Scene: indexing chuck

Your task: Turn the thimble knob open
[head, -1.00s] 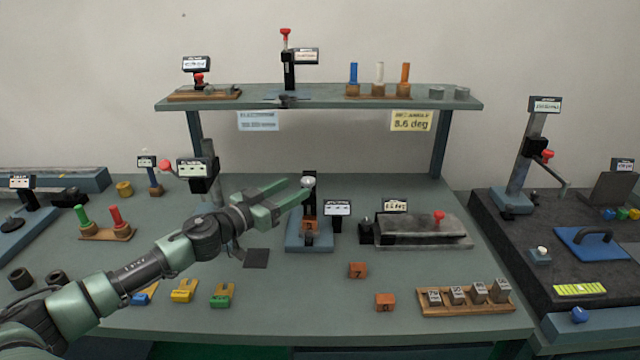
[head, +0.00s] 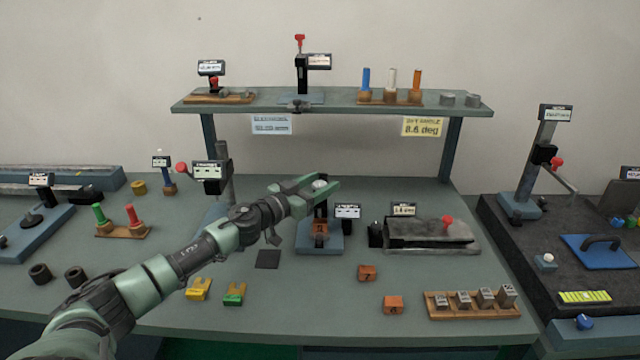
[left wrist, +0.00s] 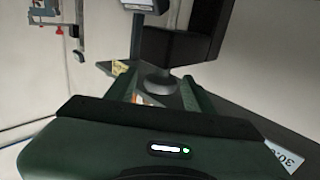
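The thimble knob (head: 320,184) is a small pale grey round knob at the top of a black upright on a blue-based fixture (head: 320,243), mid-bench. My left gripper (head: 326,184) is open, with one green finger on the far side of the knob and one on the near side. In the left wrist view a grey round knob (left wrist: 160,82) shows between the two spread fingers, below a black block (left wrist: 180,45). I cannot tell whether either finger touches it. My right gripper is not in view.
A small display (head: 347,211) stands just right of the fixture. A red-knobbed post with a display (head: 210,171) stands behind my left arm. A shelf (head: 335,108) spans the back. Orange blocks (head: 367,272) lie in front, with bare bench around them.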

